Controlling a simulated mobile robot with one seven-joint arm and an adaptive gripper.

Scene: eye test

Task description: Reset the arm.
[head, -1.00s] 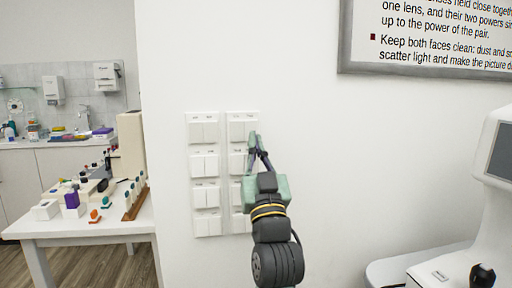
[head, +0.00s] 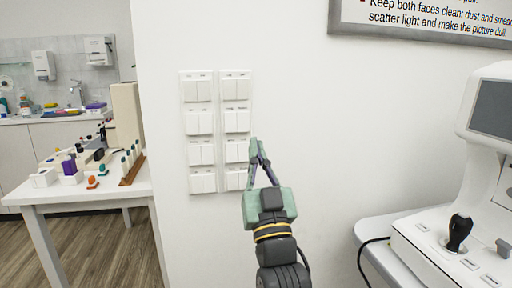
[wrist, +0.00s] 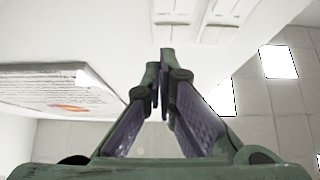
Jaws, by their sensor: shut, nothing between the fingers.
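My gripper (head: 256,148) is in front of the white wall in the head view, at the lower right of two columns of white wall switches (head: 237,122). Its green and purple fingers point up and are together with nothing between them. In the wrist view my gripper (wrist: 165,62) also shows shut and empty, with part of the switch panels (wrist: 190,25) beyond the fingertips.
A white table (head: 50,194) with small items stands at the left, with a sink counter (head: 40,119) behind it. A white machine (head: 440,240) with a screen and black joystick (head: 459,232) stands at the right. A framed sign (head: 425,30) hangs above.

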